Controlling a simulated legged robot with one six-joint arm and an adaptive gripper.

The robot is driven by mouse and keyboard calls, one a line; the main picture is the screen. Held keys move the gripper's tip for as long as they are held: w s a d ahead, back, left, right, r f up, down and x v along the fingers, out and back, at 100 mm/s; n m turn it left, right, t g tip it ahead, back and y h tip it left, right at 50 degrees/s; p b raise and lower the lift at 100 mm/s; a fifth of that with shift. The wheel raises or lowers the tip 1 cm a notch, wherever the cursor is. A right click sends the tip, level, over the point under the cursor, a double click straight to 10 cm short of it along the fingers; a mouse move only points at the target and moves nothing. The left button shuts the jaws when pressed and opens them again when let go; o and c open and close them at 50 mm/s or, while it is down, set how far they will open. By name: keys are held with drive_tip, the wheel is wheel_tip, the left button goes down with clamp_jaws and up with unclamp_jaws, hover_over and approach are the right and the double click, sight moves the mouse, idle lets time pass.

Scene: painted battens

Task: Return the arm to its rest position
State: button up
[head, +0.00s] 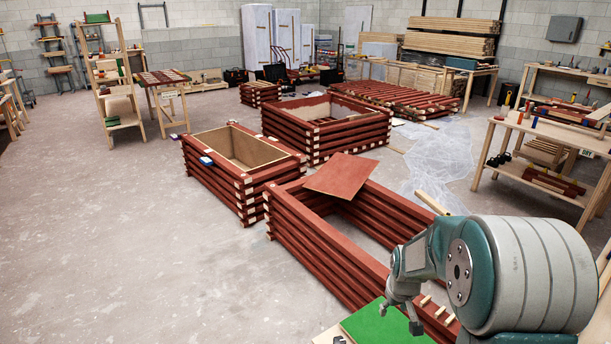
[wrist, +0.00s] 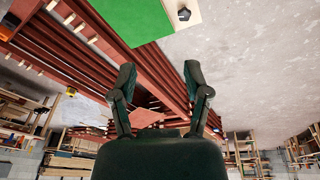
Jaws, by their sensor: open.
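My gripper (head: 401,318) hangs at the end of my arm at the lower right of the head view, fingers pointing down. It is over the near end of a red batten frame (head: 325,268), close to a green panel (head: 378,325). In the wrist view my gripper (wrist: 158,70) has its two dark fingers spread, with nothing between them. The green panel (wrist: 128,18) and red battens (wrist: 165,75) show beyond the fingertips there. Whether the fingers touch anything cannot be told.
A loose red board (head: 341,174) lies across the near frame. A smaller frame with a wooden lining (head: 240,150) and a larger frame (head: 325,130) stand behind. A workbench (head: 540,130) is at right, a shelf rack (head: 112,85) at left. The left floor is clear.

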drive_tip(key=s+a+r, duration=0.2)
drive_tip(key=s+r, duration=0.2)
drive_tip(key=r, duration=0.5)
drive_tip(key=s+a+r+m+t, duration=0.1)
drive_tip(key=s+a+r, duration=0.1)
drive_tip(key=s+r, duration=0.4)
drive_tip(key=s+a+r+m+t, duration=0.1)
drive_tip(key=s+r, duration=0.5)
drive_tip(key=s, duration=0.9)
drive_tip(key=shift+s+a+r+t, duration=0.2)
drive_tip(key=shift+s+a+t, duration=0.1)
drive_tip(key=shift+a+t, duration=0.3)
